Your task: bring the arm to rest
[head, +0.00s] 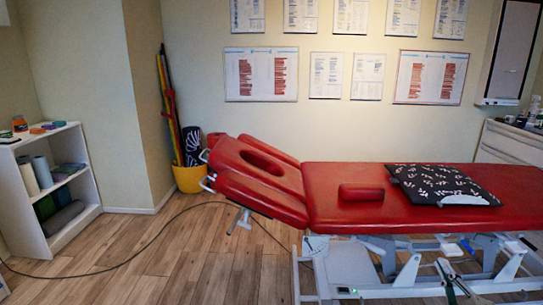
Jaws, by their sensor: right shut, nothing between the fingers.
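My right gripper (449,278) shows small and dark at the lower right of the head view, in front of the massage table's metal underframe. It is shut, with nothing held. It is low in the picture, below the red table top, and apart from the cushions. Most of my right arm is out of view. My left gripper and left arm are not in view.
A red massage table (325,205) fills the right, bearing a red bolster (361,192) and a black patterned pillow (440,184). A white shelf (75,215) stands left, a yellow pot (188,179) in the corner. A cable (150,243) crosses the otherwise open wooden floor.

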